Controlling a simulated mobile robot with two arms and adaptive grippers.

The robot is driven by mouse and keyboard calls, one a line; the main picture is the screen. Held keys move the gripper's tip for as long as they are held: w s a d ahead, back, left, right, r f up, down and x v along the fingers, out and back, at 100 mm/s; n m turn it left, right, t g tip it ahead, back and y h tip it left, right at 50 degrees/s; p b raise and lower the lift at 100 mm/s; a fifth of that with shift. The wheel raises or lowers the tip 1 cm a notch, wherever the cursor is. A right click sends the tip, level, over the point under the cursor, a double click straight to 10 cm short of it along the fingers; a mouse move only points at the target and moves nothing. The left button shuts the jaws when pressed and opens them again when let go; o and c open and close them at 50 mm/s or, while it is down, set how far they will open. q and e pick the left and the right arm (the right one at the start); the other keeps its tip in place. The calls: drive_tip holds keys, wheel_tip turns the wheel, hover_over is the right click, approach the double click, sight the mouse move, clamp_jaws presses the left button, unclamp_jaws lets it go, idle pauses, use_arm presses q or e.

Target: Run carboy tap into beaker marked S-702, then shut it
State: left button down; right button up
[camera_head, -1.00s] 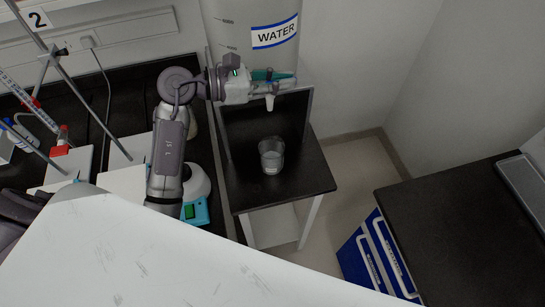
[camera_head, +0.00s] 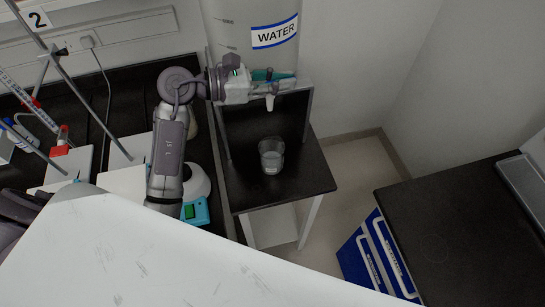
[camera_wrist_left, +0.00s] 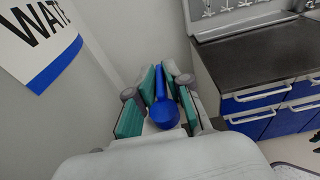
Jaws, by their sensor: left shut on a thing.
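The clear carboy (camera_head: 232,35) with a blue-edged WATER label stands raised on a black stand. Its pale tap spout (camera_head: 270,103) points down above a clear beaker (camera_head: 271,150), which sits upright on the lower black shelf. The print on the beaker is too small to read, and I cannot tell whether water is running. My left gripper (camera_head: 272,76) is at the tap, shut on its handle. In the left wrist view, the blue tap handle (camera_wrist_left: 163,112) lies between the teal finger pads of the left gripper (camera_wrist_left: 163,88). My right gripper is not in view.
At left, a dark bench (camera_head: 100,75) carries a slanted metal rod stand, white blocks and a device with a teal base (camera_head: 196,211). At right is another dark counter (camera_head: 470,230) with blue drawers (camera_head: 375,258). Floor shows between it and the stand.

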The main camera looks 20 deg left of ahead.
use_arm(q)
drive_tip(key=shift+f, duration=0.1)
drive_tip(key=c, duration=1.4)
unclamp_jaws()
drive_tip(key=shift+a, duration=0.1)
drive_tip(key=o, duration=0.4)
drive_tip(key=shift+s+a, duration=0.2)
drive_tip(key=shift+d, duration=0.1)
drive_tip(key=v, duration=1.2)
